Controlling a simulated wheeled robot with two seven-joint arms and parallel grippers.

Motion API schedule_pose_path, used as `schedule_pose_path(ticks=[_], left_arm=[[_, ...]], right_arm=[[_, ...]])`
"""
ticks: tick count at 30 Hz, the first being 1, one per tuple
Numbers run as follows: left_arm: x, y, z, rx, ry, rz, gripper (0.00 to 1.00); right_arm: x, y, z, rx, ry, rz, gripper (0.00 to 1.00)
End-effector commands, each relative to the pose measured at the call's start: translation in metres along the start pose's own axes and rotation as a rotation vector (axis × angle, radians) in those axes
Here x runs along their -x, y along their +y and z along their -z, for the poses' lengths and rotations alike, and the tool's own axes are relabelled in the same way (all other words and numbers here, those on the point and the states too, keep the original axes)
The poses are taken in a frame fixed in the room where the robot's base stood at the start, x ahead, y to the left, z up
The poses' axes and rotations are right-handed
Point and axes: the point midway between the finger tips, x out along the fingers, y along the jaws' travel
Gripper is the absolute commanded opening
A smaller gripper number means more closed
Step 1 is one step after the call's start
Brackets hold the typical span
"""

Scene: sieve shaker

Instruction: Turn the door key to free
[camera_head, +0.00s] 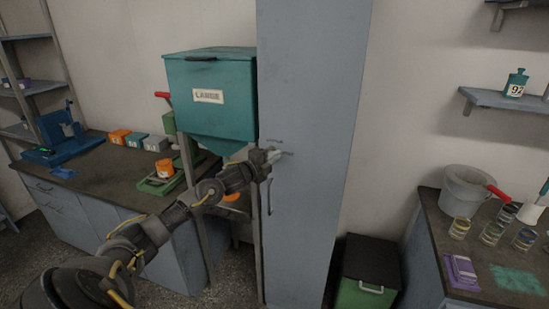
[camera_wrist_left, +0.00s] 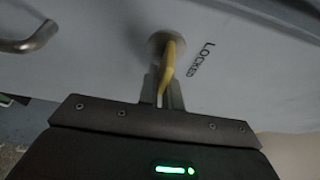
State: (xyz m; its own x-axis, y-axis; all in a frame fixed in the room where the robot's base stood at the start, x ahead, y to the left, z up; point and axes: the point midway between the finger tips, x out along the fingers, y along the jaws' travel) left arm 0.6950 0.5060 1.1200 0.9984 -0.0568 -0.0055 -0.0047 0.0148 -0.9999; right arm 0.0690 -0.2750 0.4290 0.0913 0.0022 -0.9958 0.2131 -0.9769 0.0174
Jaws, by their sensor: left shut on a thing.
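The tall blue-grey cabinet door (camera_head: 312,110) stands in the middle of the head view, with its bar handle (camera_head: 269,197) below the lock. The handle also shows at the upper left of the left wrist view (camera_wrist_left: 30,38). A yellow key (camera_wrist_left: 169,66) sits in a round lock (camera_wrist_left: 160,42) on the door, beside the word LOCKED. My left gripper (camera_head: 274,155) is at the lock; in the wrist view its fingers (camera_wrist_left: 163,88) are shut on the key, partly hiding it. The key is too small to make out in the head view. My right gripper is not in view.
A teal hopper box (camera_head: 212,95) marked LARGE stands left of the cabinet, close to my left arm. The right bench holds a grey pot (camera_head: 466,190) and several jars.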

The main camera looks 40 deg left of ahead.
Motion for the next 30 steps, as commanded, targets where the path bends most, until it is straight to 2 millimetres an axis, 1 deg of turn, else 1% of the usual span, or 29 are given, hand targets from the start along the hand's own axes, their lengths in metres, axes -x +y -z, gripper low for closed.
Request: schedule_pose_path(ticks=[3, 4, 8, 16, 20, 23, 30], left_arm=[[0.0, 0.001, 0.0, -0.001, 0.001, -0.002, 0.0], [0.0, 0.001, 0.0, -0.001, 0.001, -0.002, 0.1], [0.0, 0.001, 0.0, 0.0, 0.001, -0.001, 0.27], [0.001, 0.001, 0.0, 0.001, 0.0, 0.0, 0.28], [0.008, 0.003, -0.001, 0.0, -0.001, -0.002, 0.28], [0.022, 0.005, 0.0, -0.003, 0.001, -0.003, 0.28], [0.068, 0.006, -0.001, -0.003, 0.001, -0.005, 0.28]], right_arm=[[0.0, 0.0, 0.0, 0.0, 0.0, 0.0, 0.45], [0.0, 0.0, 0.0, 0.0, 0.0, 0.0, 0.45], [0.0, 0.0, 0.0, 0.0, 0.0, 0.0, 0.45], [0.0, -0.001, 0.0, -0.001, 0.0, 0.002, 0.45], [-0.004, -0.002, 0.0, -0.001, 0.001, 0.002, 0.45], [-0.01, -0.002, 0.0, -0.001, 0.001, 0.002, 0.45], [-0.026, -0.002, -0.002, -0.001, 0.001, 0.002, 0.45]])
